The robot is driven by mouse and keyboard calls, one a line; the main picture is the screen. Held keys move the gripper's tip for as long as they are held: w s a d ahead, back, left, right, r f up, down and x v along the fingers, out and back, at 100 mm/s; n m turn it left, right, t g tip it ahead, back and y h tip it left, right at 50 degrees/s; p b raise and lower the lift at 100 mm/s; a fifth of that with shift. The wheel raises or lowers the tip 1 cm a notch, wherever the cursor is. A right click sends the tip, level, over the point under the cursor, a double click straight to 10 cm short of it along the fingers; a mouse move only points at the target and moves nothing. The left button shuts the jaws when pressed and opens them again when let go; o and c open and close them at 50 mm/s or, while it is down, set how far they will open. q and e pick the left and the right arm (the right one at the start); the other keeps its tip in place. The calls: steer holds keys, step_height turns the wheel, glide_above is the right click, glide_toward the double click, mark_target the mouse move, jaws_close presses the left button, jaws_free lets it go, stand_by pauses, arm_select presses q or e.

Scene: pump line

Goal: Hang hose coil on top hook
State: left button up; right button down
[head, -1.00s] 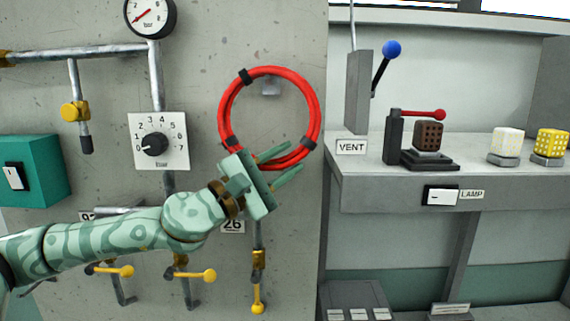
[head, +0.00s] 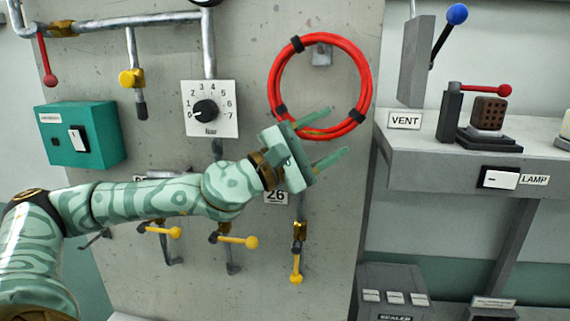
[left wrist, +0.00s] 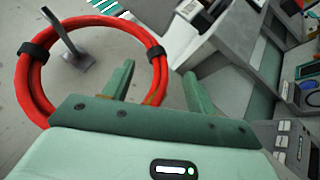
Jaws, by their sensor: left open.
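The red hose coil (head: 275,82), a ring with black bands, is up against the grey wall panel, around the hook (head: 321,54). In the left wrist view the hook's peg (left wrist: 68,38) passes through the ring and crosses the upper tube of the coil (left wrist: 22,75). The coil appears to hang from it; exact contact is hard to tell. My left gripper (head: 340,131) is open at the coil's lower right. In the left wrist view its fingers (left wrist: 158,85) stand on either side of the tube, apart from each other. My right gripper is not in view.
A dial box (head: 210,108) and a teal switch box (head: 82,135) are left of the coil. Yellow-handled valves (head: 238,241) sit below my left arm. A grey shelf (head: 430,170) with a red-handled lever device (head: 480,90) juts out at right.

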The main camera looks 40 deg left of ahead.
arm_select(q)
steer(key=b+v, duration=1.3)
steer(key=v, duration=0.2)
